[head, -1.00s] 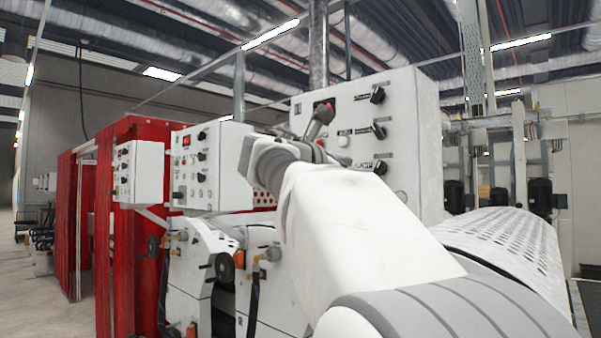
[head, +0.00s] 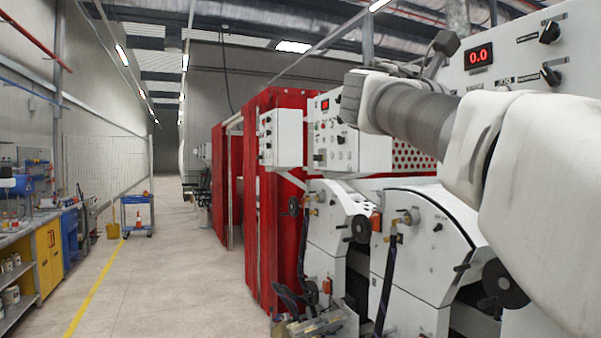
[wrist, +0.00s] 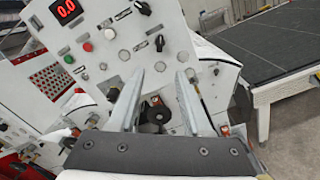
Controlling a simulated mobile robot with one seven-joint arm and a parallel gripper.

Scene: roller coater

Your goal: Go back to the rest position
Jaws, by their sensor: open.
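My gripper (wrist: 159,72) shows in the wrist view with its two pale fingers apart and nothing between them. Beyond the fingers is the white control panel (wrist: 105,50) of the coater, tilted in the picture, with a red 0.0 display, knobs and coloured buttons. The gap to it is hard to judge. In the head view my arm stretches in from the right across the coater, in front of the same control panel (head: 520,75). The gripper is mostly hidden there behind my arm.
A clear floor aisle (head: 165,270) runs along the left, with a workbench (head: 20,235) and a blue cart (head: 137,215). A dark conveyor (wrist: 270,50) is at right in the wrist view.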

